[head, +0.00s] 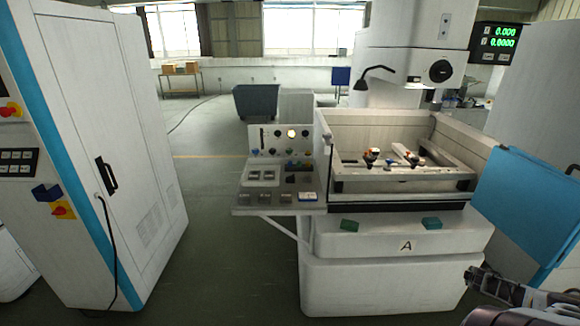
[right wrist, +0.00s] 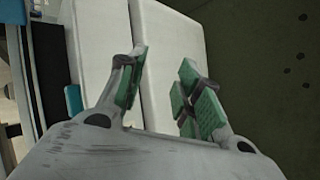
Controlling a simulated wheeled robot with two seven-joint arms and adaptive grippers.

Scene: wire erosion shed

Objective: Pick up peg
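I cannot pick out a peg for certain in either view. Small dark, white and orange parts (head: 372,156) sit on the rails inside the open tank of the white machine, too small to identify. My right gripper (head: 480,282) shows at the lower right of the head view, low in front of the machine. In the right wrist view its two green-padded fingers (right wrist: 163,92) stand apart with nothing between them; the white machine body (right wrist: 175,45) lies beyond. My left gripper is not in view.
The white machine (head: 385,285) marked A has a control console (head: 280,175) at left and a blue panel (head: 530,205) at right. A tall cabinet (head: 110,150) stands left; floor between is clear.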

